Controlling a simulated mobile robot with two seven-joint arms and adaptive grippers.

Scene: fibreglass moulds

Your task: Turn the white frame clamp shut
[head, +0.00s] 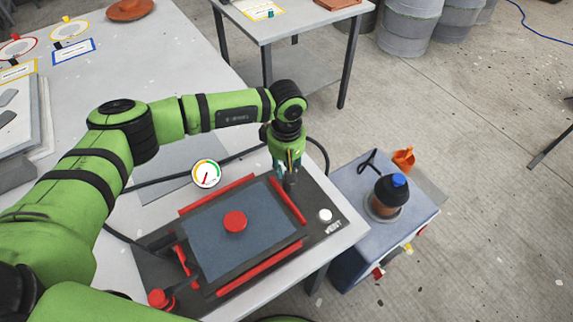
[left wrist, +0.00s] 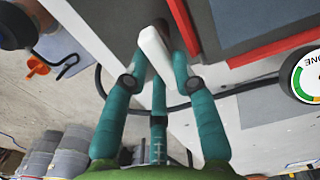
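The white frame clamp (left wrist: 154,50) shows in the left wrist view as a short white bar beside the dark machine top. My left gripper (left wrist: 160,62) has its teal fingers around this bar, one finger on each side and a third below. I cannot tell whether they press on it. In the head view my left gripper (head: 288,182) points down at the far right corner of the red frame (head: 288,200) and hides the clamp. The frame surrounds a blue-grey sheet (head: 208,250) with a red disc (head: 235,222) on it. My right gripper is not in view.
A gauge (head: 206,174) stands behind the frame. A white button (head: 325,215) marked VENT is right of it, and a red knob (head: 160,299) is at the near left. A blue-grey cart (head: 350,215) beside the table carries a dark jar (head: 391,192) and an orange cup (head: 404,158).

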